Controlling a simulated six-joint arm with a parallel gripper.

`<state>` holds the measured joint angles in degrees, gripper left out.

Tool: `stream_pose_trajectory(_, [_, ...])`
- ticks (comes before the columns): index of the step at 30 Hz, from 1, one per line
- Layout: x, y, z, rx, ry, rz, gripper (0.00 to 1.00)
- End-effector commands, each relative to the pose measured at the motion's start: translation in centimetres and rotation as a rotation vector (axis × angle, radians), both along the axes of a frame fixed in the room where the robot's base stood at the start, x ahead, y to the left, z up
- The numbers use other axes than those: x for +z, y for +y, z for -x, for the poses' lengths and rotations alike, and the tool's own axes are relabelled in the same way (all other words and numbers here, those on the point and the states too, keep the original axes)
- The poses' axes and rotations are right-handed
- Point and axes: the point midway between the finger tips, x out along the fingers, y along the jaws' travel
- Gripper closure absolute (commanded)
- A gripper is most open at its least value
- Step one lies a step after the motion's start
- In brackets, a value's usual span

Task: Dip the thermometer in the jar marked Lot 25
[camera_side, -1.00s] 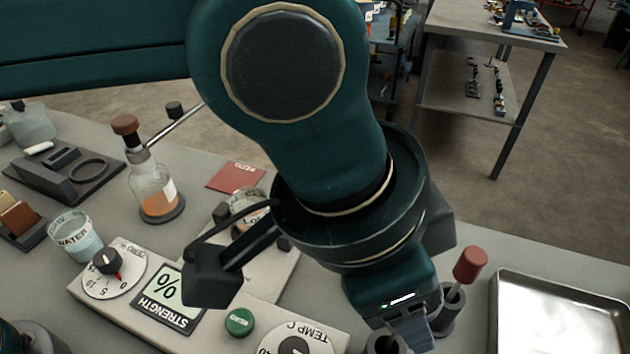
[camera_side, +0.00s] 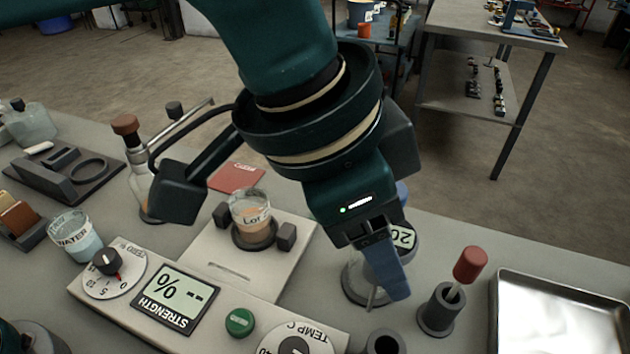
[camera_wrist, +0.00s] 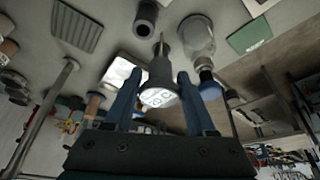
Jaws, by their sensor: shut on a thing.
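My gripper (camera_side: 386,268) is shut on the thermometer, whose round display (camera_side: 404,237) reads 20. In the wrist view the thermometer (camera_wrist: 158,74) sits between the two fingers, its thin probe pointing away from my gripper. In the side view the probe (camera_side: 371,298) points down, in front of a clear glass vessel. A jar (camera_side: 250,214) with orange contents stands on the instrument's plate, left of my gripper. Its label shows "Lot"; I cannot read the number. The thermometer is held above the bench, apart from this jar.
An empty dark holder (camera_side: 383,343) is below my gripper. A red-handled tool (camera_side: 469,265) stands in another holder beside a metal tray (camera_side: 560,312). A clear glass vessel (camera_side: 354,284) is close behind the probe. A water beaker (camera_side: 77,240) and stoppered bottle (camera_side: 140,176) stand left.

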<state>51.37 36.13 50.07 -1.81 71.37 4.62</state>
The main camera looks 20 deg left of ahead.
Motion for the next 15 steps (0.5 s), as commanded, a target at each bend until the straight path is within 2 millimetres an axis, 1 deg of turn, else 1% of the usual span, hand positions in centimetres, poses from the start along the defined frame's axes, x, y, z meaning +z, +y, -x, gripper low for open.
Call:
stream_pose_trajectory(1, [0.4, 1.7, -1.4, 0.041, -0.001, 0.001, 1.00])
stream_pose_trajectory(5, [1.1, 6.1, -4.4, 0.140, -0.003, 0.002, 1.00])
stream_pose_trajectory(7, [1.5, 8.8, -5.9, 0.206, -0.002, 0.003, 1.00])
stream_pose_trajectory(9, [1.9, 11.6, -7.1, 0.272, -0.003, 0.003, 1.00])
stream_pose_trajectory(12, [2.6, 15.1, -8.4, 0.362, -0.003, 0.002, 1.00])
stream_pose_trajectory(15, [3.2, 17.8, -9.1, 0.438, -0.003, 0.003, 1.00])
